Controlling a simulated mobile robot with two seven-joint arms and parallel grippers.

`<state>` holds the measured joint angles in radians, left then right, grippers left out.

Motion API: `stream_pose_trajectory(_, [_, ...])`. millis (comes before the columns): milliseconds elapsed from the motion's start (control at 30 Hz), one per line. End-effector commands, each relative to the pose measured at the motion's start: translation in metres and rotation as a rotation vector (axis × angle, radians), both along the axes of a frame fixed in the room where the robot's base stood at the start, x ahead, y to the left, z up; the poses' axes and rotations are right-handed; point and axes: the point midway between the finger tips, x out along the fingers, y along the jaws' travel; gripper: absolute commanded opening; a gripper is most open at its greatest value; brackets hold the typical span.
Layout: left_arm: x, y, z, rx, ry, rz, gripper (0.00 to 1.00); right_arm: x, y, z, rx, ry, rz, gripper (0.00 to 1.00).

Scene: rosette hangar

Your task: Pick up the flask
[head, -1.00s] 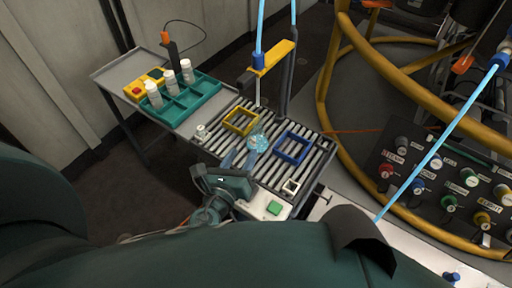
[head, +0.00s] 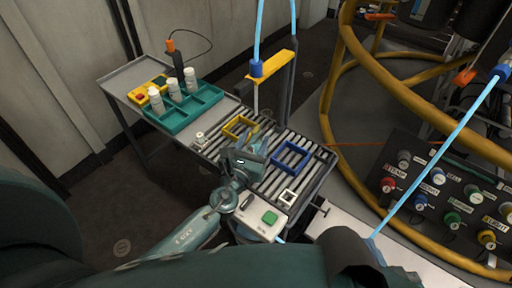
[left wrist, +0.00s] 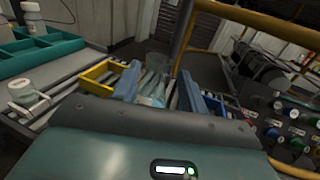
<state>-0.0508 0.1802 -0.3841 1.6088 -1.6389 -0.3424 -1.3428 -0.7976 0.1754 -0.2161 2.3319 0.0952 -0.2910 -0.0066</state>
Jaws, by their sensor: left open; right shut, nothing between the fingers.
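The flask (left wrist: 153,82) is clear glass with pale blue contents. In the left wrist view it stands between the two blue-grey fingers of my left gripper (left wrist: 160,88). The fingers are open, one on each side, and I cannot tell whether either touches the glass. In the head view my left gripper (head: 262,143) reaches over the roller table (head: 278,186), between the yellow and blue square frames, and its hand and fingers hide most of the flask. My right gripper is not in view.
A yellow frame (head: 239,127) and a blue frame (head: 292,156) lie on the rollers beside my left gripper. A teal rack (head: 185,108) holds white bottles. A yellow-topped post (head: 272,66) with a blue hose stands behind. A green-button box (head: 268,217) is in front.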

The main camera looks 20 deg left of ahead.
Motion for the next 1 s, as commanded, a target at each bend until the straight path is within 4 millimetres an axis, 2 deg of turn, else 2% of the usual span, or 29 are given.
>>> stream_pose_trajectory(200, [0.034,-0.002,0.001,-0.002,-0.002,0.001,0.43,0.0,0.0,-0.002,-0.001,0.0,0.0,0.0])
stream_pose_trajectory(300, [0.044,-0.002,0.001,-0.001,-0.001,0.0,0.43,0.0,0.0,-0.002,-0.002,-0.002,-0.001,0.0])
stream_pose_trajectory(567, [0.047,-0.002,0.001,-0.001,0.0,0.0,0.43,0.0,-0.001,0.003,0.002,-0.015,-0.002,0.0])
stream_pose_trajectory(1000, [0.046,-0.002,0.001,-0.001,0.0,-0.001,0.09,0.0,-0.001,0.003,0.001,-0.014,-0.003,0.0])
